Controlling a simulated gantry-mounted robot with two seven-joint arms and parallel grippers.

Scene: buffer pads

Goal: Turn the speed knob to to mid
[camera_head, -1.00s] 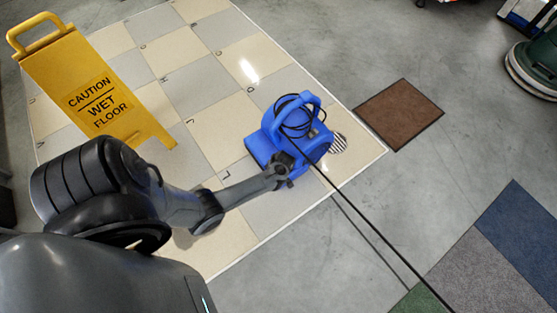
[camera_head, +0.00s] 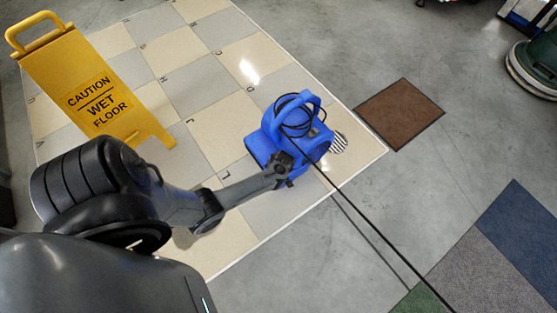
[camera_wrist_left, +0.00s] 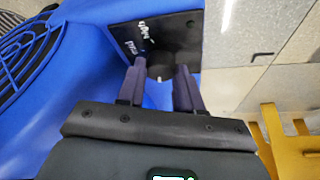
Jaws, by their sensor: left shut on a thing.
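A blue floor blower (camera_head: 262,150) with a carry handle stands on the checkered tile area in the head view. In the left wrist view its black control panel (camera_wrist_left: 180,30) carries white lettering, turned and partly hidden. The dark speed knob (camera_wrist_left: 160,66) sits on this panel between the two fingers. My left gripper (camera_wrist_left: 160,82) is shut on the knob, one finger on each side. In the head view the left gripper (camera_head: 284,166) is at the blower's near side. The knob's exact setting is hard to read. My right gripper is not in view.
A yellow wet floor sign (camera_head: 95,90) stands at the left. A black cord (camera_head: 375,235) runs from the blower to the lower right. A brown mat (camera_head: 400,113) and carpet tiles (camera_head: 490,255) lie on the right. The grey floor between them is mostly clear.

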